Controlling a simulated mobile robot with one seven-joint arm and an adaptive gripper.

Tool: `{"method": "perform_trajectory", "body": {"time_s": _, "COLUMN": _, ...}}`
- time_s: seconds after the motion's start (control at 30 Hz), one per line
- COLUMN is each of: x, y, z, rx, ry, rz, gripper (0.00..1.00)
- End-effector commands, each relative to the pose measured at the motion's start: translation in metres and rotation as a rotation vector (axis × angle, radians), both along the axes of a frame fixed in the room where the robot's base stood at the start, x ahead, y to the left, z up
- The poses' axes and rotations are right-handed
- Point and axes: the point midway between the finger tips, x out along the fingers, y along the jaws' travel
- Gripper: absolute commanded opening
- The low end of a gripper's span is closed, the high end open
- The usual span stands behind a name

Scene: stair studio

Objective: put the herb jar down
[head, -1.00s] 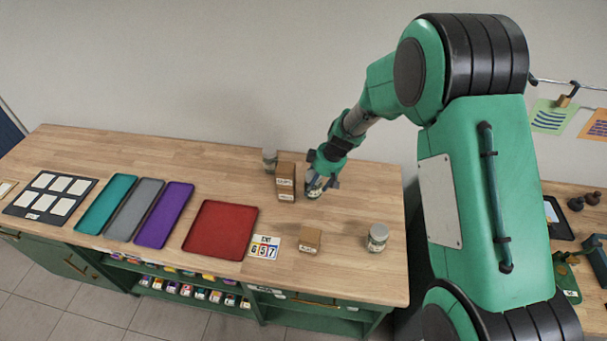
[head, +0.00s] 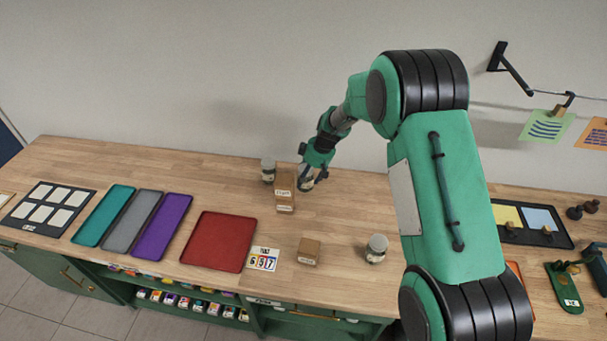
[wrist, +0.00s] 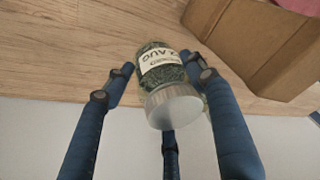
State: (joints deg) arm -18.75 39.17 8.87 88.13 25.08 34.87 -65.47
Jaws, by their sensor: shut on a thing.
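The herb jar is a clear glass jar of green herbs with a white label and a silver lid; it shows in the wrist view (wrist: 163,75). My gripper (head: 308,180) is shut on it, with blue fingers around the jar in the wrist view (wrist: 165,105). In the head view, the jar (head: 306,184) is mostly hidden by the gripper, at the back of the wooden counter (head: 345,215), just right of a tall brown box (head: 284,188). I cannot tell whether its base touches the wood.
Another lidded jar (head: 268,171) stands left of the tall box. A third jar (head: 376,249) and a small box (head: 309,252) stand nearer the front. A red tray (head: 218,241) and a number card (head: 263,259) lie left. Wood between gripper and third jar is clear.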

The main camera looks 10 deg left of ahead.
Motion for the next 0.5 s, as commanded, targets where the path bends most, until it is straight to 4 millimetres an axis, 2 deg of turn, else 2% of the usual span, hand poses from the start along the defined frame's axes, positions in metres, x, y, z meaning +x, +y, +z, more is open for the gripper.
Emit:
{"method": "perform_trajectory", "body": {"time_s": 0.3, "x": 0.041, "y": 0.017, "z": -0.004, "rx": 0.0, "ry": -0.002, "rz": -0.001, "gripper": 0.21}}
{"method": "perform_trajectory", "body": {"time_s": 0.5, "x": 0.054, "y": 0.022, "z": -0.005, "rx": 0.002, "ry": -0.001, "rz": -0.001, "gripper": 0.21}}
